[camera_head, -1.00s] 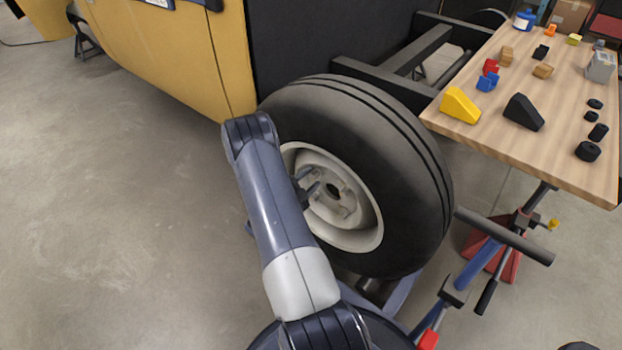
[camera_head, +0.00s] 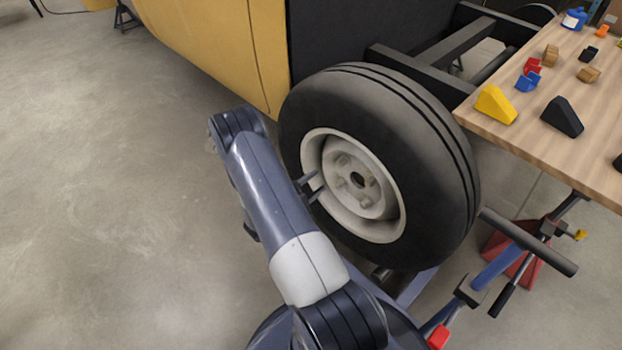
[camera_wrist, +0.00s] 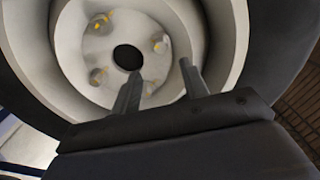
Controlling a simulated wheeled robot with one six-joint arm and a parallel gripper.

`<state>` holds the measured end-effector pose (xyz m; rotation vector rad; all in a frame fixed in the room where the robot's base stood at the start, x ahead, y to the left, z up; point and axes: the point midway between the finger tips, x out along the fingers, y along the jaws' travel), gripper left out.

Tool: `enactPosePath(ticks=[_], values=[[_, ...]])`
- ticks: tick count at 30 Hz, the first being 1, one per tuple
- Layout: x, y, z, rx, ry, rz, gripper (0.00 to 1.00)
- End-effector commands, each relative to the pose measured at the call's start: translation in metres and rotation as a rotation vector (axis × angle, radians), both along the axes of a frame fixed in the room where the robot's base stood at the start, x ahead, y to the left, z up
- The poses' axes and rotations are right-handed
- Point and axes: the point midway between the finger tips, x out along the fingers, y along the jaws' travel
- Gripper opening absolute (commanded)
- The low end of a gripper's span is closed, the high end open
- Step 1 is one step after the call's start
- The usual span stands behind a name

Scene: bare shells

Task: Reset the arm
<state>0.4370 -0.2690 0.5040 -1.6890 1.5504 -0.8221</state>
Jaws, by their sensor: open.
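My gripper (camera_head: 311,187) is open and empty, with its two fingers in front of the left part of the wheel's rim. My arm runs from the bottom of the head view up beside the wheel and partly hides the gripper. The wheel (camera_head: 374,100) has a black tyre and a cream rim and stands upright. In the wrist view, the two fingers (camera_wrist: 158,86) point at the cream hub (camera_wrist: 125,38) with its dark centre hole and several studs. I cannot tell whether the fingers touch the rim.
A wooden table (camera_head: 560,158) on the right carries a yellow wedge (camera_head: 496,104), a black wedge (camera_head: 562,117) and small blocks. A red and blue stand (camera_head: 495,267) is below it. A yellow vehicle body (camera_head: 215,45) is behind. The floor (camera_head: 100,200) on the left is clear.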

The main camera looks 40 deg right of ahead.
Motion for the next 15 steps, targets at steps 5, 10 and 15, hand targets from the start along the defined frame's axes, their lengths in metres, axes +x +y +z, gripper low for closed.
enactPosePath(ticks=[5,10,15], values=[[0.0,-0.008,0.0,0.001,-0.002,-0.003,0.43],[0.002,-0.033,-0.001,-0.002,-0.002,-0.006,0.43],[0.005,-0.065,-0.001,-0.001,-0.003,-0.005,0.43]])
